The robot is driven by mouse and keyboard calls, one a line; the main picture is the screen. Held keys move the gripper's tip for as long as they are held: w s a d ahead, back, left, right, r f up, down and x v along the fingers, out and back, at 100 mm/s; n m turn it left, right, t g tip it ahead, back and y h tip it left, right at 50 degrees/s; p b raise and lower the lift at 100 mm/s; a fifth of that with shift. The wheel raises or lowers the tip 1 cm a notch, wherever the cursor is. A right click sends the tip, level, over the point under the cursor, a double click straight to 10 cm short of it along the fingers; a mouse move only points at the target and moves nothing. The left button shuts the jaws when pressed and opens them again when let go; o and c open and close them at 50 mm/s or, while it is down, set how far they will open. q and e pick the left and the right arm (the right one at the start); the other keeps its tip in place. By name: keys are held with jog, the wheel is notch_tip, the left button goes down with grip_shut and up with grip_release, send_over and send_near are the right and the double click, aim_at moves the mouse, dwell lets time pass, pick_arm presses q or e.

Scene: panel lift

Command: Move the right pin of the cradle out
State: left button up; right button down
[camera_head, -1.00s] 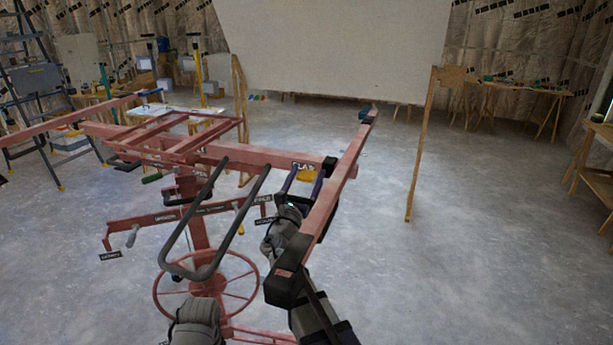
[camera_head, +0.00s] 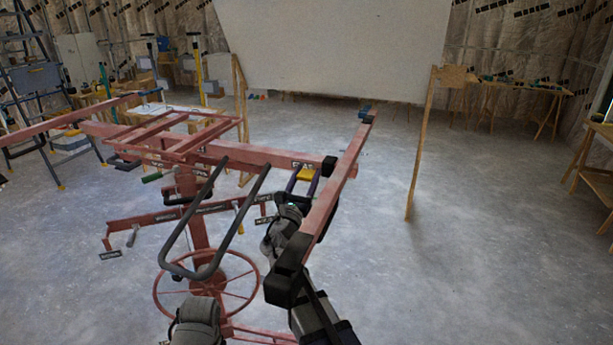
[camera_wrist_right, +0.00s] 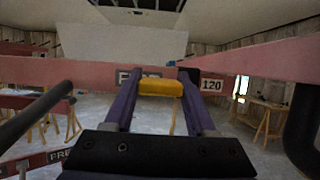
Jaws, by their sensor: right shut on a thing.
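The right pin of the cradle shows as a yellow handle (camera_head: 305,174) at the right end of the red cradle beam (camera_head: 262,154), just below a label. In the right wrist view the yellow handle (camera_wrist_right: 160,88) lies crosswise between my two purple fingers, in front of the red beam (camera_wrist_right: 82,72). My right gripper (camera_head: 303,181) is shut on this handle; it also shows in the right wrist view (camera_wrist_right: 160,95). The pin's shaft is hidden. My left gripper is not in view.
A red side rail (camera_head: 335,190) with black ends runs close beside my right arm. A bent dark bar handle (camera_head: 180,232) and a red handwheel (camera_head: 205,288) are left of the arm. A large pale panel (camera_head: 335,45) stands behind.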

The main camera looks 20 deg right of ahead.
jog(key=s+a, duration=0.2)
jog(key=shift+s+a, duration=0.1)
jog(key=shift+s, duration=0.25)
jog(key=shift+w, duration=0.1)
jog(key=shift+c, duration=1.1)
grip_release()
jog(key=b, duration=0.3)
send_near(304, 177)
jog(key=shift+w+d+r, duration=0.1)
jog(key=shift+w+d, duration=0.1)
jog(key=shift+w, duration=0.1)
